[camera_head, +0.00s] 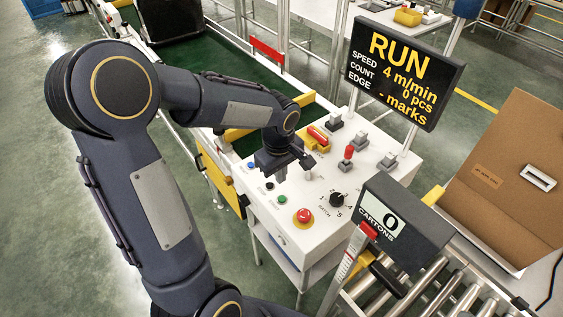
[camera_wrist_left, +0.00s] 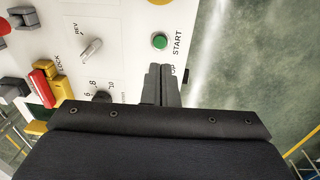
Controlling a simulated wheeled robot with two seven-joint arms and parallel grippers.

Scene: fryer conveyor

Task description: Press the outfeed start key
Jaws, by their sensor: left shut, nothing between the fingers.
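A green key (camera_head: 282,199) sits on the white control panel (camera_head: 318,240), between a red stop button and a black key. In the left wrist view the green key (camera_wrist_left: 160,41) is marked START; no outfeed label is readable. My left gripper (camera_head: 280,174) is over the panel, behind the green key in the head view. It is shut and empty. In the left wrist view its fingertips (camera_wrist_left: 161,70) lie just below the green key, apart from it in the picture, and partly cover another label. The height of the tips above the panel is hard to tell. My right gripper is out of view.
The red mushroom button (camera_head: 304,216), black key (camera_head: 269,186), blue key (camera_head: 250,165) and black batch knob (camera_head: 337,199) are close by. A RUN display (camera_head: 403,72) and a cartons counter (camera_head: 392,222) stand at right. A cardboard box (camera_head: 515,150) stands beyond the rollers.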

